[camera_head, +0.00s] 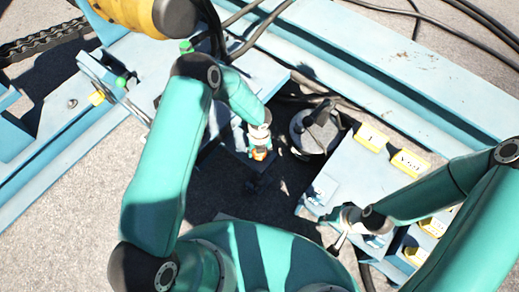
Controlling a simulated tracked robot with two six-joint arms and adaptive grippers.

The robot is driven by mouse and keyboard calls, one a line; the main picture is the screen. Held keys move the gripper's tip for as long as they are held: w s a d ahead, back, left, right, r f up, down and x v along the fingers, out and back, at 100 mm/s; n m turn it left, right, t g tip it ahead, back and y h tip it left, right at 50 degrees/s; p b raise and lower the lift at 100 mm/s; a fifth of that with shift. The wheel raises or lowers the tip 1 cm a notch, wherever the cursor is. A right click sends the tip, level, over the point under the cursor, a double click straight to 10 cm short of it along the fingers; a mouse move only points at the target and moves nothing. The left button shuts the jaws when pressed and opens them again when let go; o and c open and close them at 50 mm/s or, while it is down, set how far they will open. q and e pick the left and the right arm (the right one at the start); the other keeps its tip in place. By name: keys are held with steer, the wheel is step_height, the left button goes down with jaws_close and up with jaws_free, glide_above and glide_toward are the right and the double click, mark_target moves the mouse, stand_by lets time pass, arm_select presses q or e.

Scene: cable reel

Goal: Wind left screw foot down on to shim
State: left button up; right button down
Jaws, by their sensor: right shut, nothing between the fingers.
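My left arm reaches in from the left and bends down at the middle. Its gripper (256,184) is dark and lies in shadow below the wrist, so I cannot tell whether it is open or shut. My right gripper (338,243) is shut and empty, near the lower edge of a light blue plate (345,178). I cannot make out the left screw foot or the shim for certain. They may be hidden by my arms or by the dark shadow.
Yellow labelled blocks (371,137) sit on the light blue plate. Long blue beams (380,65) cross the top right. A yellow cylinder (135,12) is at the top left, near a chain (45,40). Grey ground (60,235) is free at lower left.

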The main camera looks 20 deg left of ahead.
arm_select(q)
steer(key=shift+a+m, duration=0.1)
steer(key=shift+m, duration=0.4)
steer(key=o, duration=1.1)
step_height(320, 180, up, 12)
